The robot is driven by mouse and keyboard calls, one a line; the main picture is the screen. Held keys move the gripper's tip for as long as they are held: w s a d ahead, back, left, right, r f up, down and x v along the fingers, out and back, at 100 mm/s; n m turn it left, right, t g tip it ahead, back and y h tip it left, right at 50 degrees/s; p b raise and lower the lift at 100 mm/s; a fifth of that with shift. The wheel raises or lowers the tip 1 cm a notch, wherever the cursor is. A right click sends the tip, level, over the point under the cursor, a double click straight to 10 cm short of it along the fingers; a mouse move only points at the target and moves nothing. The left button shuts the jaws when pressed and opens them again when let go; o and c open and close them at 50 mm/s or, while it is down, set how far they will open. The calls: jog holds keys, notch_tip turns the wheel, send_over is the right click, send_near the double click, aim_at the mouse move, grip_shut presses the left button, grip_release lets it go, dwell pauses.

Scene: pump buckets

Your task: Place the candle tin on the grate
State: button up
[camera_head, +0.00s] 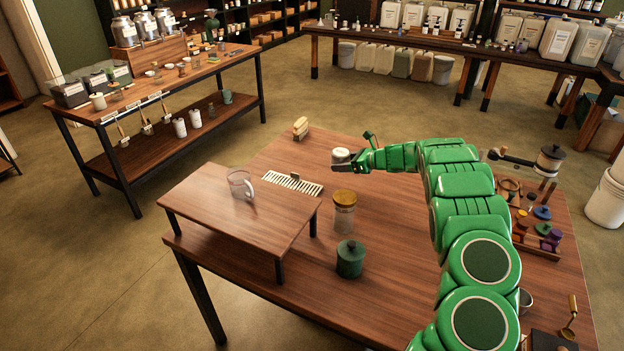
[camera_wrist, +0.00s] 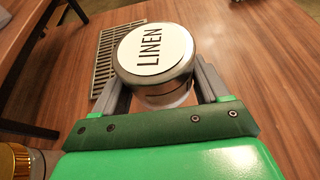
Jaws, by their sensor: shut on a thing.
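The candle tin (camera_head: 341,155) is a small round white and silver tin. In the wrist view its lid (camera_wrist: 155,50) faces up and reads "LINEN". My gripper (camera_head: 349,160) is shut on the tin, with one finger on each side. I cannot tell how far the tin is above the tabletop. The grate (camera_head: 300,186) is a pale slatted strip lying flat on the table, left of and nearer than the tin in the head view. In the wrist view the grate (camera_wrist: 104,66) shows to the left of and partly behind the tin.
A raised wooden shelf (camera_head: 230,220) with a glass mug (camera_head: 240,184) stands beside the grate. A wooden-lidded jar (camera_head: 344,212) and a green canister (camera_head: 350,260) stand nearer. A yellowish block (camera_head: 300,128) sits at the far edge. Bare tabletop lies between tin and grate.

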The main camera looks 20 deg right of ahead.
jog(key=r+n+g+y, duration=0.1)
jog(key=n+g+y, duration=0.1)
send_over(297, 186)
jog(key=s, duration=0.3)
jog(key=a, duration=0.1)
jog(key=shift+s+a+f, duration=0.1)
jog(key=shift+a+f, duration=0.05)
jog(key=shift+f, duration=4.75)
jog(key=shift+f, duration=0.15)
jog(key=o, duration=1.2)
jog(key=shift+c, duration=0.2)
jog(key=shift+s+r, duration=0.1)
jog(key=shift+r, duration=0.15)
jog(key=v, duration=1.2)
